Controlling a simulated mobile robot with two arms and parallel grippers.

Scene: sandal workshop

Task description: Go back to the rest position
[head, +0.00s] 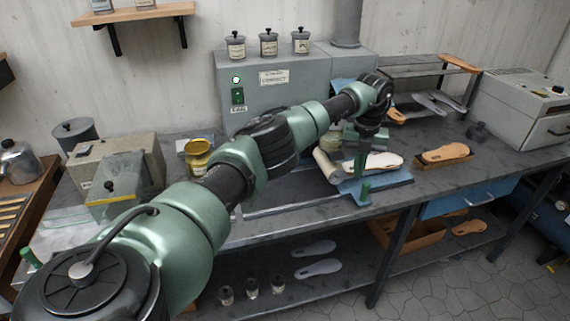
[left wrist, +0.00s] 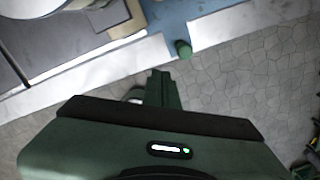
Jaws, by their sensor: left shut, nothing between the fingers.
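My left arm reaches across from the lower left to the workbench (head: 290,195). My left gripper (head: 360,170) is shut and empty, pointing down near the front edge of the bench. In the left wrist view its green fingers (left wrist: 163,88) lie together over the floor, just short of the bench edge. A pale sandal sole (head: 385,161) lies on a blue plate (head: 395,181) behind the fingers. A green knob (head: 365,193) stands at the plate's front corner, close to the fingertips; it also shows in the left wrist view (left wrist: 183,48). My right gripper is not in view.
A grey machine (head: 290,90) stands behind, with several jars on top. A tray with a tan sole (head: 445,153) is to the right, below a rack (head: 430,105). A yellow tin (head: 198,155) stands left. Tiled floor (head: 480,265) is open at front right.

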